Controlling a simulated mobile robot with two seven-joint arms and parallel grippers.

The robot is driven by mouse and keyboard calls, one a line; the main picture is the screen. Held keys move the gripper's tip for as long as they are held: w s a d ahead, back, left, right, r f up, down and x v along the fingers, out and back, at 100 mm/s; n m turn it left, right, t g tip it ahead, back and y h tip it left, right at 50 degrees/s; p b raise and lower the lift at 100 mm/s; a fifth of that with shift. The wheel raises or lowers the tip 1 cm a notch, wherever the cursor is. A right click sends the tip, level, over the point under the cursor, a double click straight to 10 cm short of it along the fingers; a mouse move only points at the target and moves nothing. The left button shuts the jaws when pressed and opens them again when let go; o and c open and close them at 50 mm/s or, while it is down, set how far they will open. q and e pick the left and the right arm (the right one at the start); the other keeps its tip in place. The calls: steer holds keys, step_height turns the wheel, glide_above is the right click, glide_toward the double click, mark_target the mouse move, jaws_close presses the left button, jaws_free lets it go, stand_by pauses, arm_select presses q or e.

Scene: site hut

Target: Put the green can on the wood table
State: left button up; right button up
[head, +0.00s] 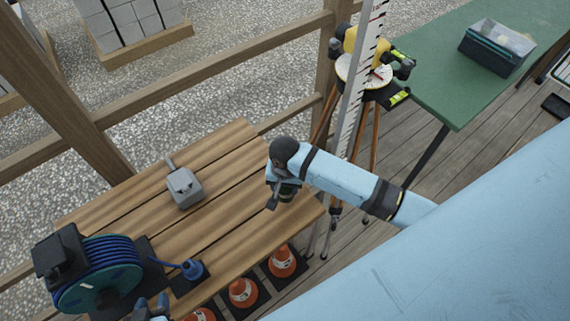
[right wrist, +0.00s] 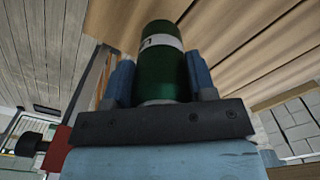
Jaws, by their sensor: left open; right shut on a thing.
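The green can (right wrist: 162,65) with a white band is between the two blue fingers of my right gripper (right wrist: 162,78), which is shut on it. In the head view my right gripper (head: 283,193) is over the right end of the wood table (head: 225,165). The can (head: 288,194) is mostly hidden there by the gripper. I cannot tell whether the can touches the planks. My left gripper (head: 151,308) is open at the bottom edge of the head view, near the front of the table, and partly cut off.
A grey box (head: 184,187) lies mid-table. A blue cable reel (head: 98,278) and its blue plug (head: 193,270) are at the left front. Orange cones (head: 243,292) stand by the front edge. A tripod with a yellow instrument (head: 365,50) and a green table (head: 450,75) are to the right.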

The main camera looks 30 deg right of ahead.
steer(key=shift+f, duration=1.75)
steer(key=o, duration=1.1)
step_height(320, 180, up, 12)
steer(key=shift+r+b, duration=0.15)
steer(key=shift+b, duration=0.35)
